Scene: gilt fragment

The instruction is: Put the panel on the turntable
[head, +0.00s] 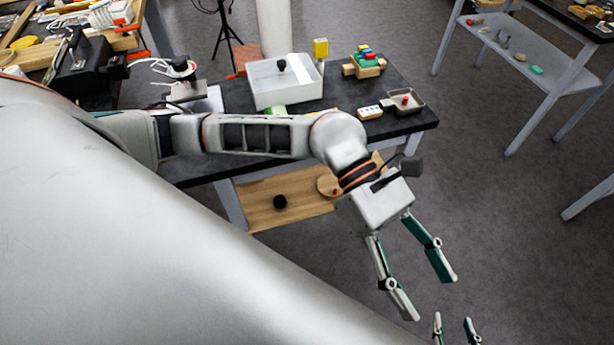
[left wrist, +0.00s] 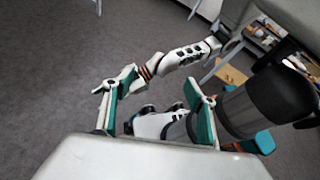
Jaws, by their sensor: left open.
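My left gripper (head: 428,290) hangs over the bare floor in front of the dark table, its two fingers apart and nothing between them. The left wrist view also shows its parted fingers (left wrist: 158,90), empty. Only the fingertips of my right gripper (head: 455,328) show at the bottom edge of the head view. They are apart, with nothing seen between them. I cannot pick out the panel or the turntable for sure. A round wooden disc (head: 327,185) lies on the wooden board (head: 252,212) low at the table, partly hidden by my left arm.
A grey shelf table (head: 540,65) stands right. Floor between is clear.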

